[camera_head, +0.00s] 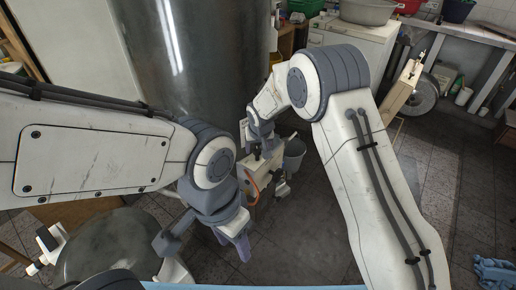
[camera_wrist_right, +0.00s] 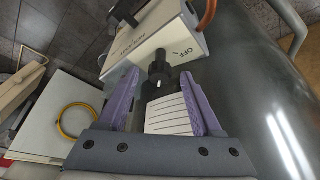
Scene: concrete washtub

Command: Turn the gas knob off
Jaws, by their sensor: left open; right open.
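The black gas knob (camera_wrist_right: 158,68) sticks out of a pale control box (camera_wrist_right: 158,38) in the right wrist view. The box has the word OFF printed to the right of the knob. My right gripper (camera_wrist_right: 159,80) is open, with one purple finger on each side of the knob and a gap to it on both sides. In the head view my right gripper (camera_head: 260,142) is at the box (camera_head: 262,172), and the knob cannot be made out there. My left gripper (camera_head: 205,245) is open and empty, lower in the head view.
A large metal cylinder (camera_head: 190,65) stands behind the box. An orange hose (camera_wrist_right: 207,14) runs from the box. A round metal drum (camera_head: 105,245) stands at lower left. The tiled floor (camera_head: 310,235) in the middle is clear.

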